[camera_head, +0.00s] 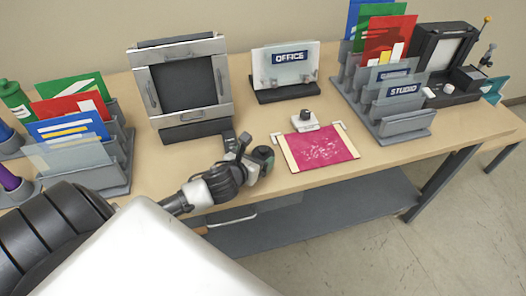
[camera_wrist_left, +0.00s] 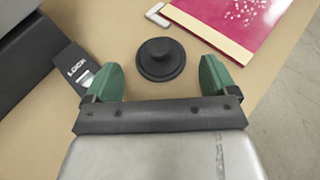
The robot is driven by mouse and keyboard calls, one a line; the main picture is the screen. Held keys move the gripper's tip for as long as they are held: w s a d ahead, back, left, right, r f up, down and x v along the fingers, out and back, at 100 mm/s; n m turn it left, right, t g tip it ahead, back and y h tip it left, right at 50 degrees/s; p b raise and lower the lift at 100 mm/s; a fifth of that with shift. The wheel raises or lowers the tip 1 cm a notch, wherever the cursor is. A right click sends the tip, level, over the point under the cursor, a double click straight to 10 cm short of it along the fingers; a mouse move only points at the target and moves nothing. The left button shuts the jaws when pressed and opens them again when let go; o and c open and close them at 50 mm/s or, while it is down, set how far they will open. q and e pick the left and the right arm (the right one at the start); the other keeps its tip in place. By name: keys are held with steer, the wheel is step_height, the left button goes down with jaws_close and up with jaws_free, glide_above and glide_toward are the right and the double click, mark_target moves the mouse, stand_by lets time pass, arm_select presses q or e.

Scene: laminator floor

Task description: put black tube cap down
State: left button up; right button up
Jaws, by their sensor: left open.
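The black tube cap (camera_wrist_left: 160,62) is a round, flat disc with a raised knob. In the left wrist view it rests on the tan table, in the gap between my left gripper's green fingertips (camera_wrist_left: 162,76). There is clear space between the cap and each finger. My left gripper (camera_head: 256,158) is open, low over the front of the table, left of the pink sheet. In the head view I cannot tell the cap apart from the dark gripper parts. My right gripper is not in view.
A pink sheet (camera_head: 322,148) with cream edges lies right of the gripper. A black block marked LOCK (camera_wrist_left: 70,62) is close to the left finger. A framed press (camera_head: 183,85), OFFICE stand (camera_head: 287,92) and file racks (camera_head: 405,122) stand behind. The table's front edge is near.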

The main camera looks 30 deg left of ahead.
mark_target(262, 150)
arm_select(q)
steer(key=x, duration=0.4)
steer(key=shift+w+r, duration=0.2)
steer(key=shift+w, duration=0.05)
steer(key=shift+s, duration=0.1)
steer(key=shift+c, duration=0.5)
steer(key=c, duration=0.7)
steer(key=shift+o, duration=0.2)
